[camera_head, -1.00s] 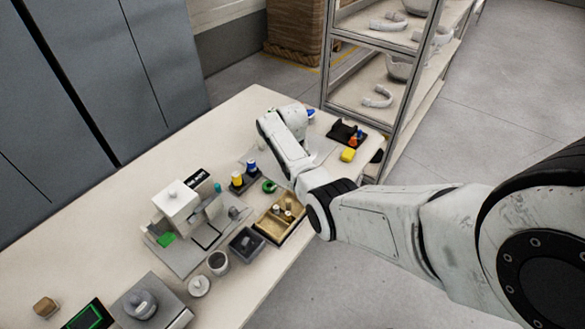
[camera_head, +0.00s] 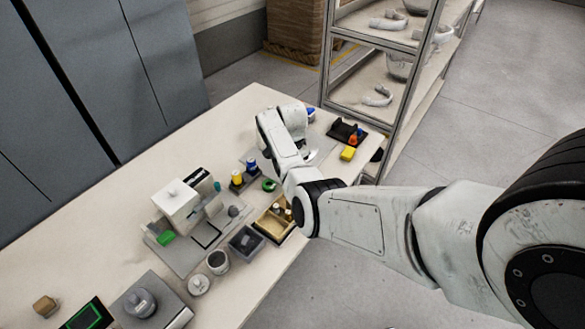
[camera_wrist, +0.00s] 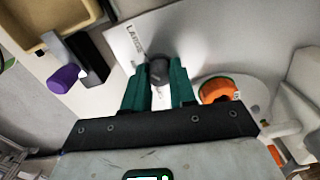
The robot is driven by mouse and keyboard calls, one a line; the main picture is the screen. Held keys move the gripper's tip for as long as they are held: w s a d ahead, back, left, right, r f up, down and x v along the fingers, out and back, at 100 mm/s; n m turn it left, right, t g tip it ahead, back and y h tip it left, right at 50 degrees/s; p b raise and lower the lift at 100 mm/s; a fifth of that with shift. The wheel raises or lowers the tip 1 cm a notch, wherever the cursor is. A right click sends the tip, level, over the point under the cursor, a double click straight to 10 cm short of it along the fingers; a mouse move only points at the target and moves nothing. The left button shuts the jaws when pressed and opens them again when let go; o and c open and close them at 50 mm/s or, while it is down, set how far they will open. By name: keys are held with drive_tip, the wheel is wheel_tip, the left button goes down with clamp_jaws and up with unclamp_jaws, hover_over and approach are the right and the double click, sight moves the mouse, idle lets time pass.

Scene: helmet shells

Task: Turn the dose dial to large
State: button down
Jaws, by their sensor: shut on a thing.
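The dose dial (camera_wrist: 158,69) is a dark grey round knob. In the wrist view it sits at the upper middle, on a pale panel (camera_wrist: 210,45) with dark lettering that looks like "LARGE" to its left. My gripper (camera_wrist: 158,76) has green fingers on both sides of the knob and is shut on it. Which way the dial points is not visible. In the head view my arm covers the fingers and the dial.
A tan tray (camera_head: 272,226), a dark bin (camera_head: 247,242) and a white machine (camera_head: 177,205) stand left of my arm. A yellow block (camera_head: 348,153) lies to the right.

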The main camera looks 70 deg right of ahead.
drive_tip(key=shift+m, duration=0.6)
drive_tip(key=c, duration=0.9)
unclamp_jaws()
wheel_tip(320, 180, up, 11)
drive_tip(key=shift+f+b, duration=0.1)
drive_tip(key=shift+b, duration=0.25)
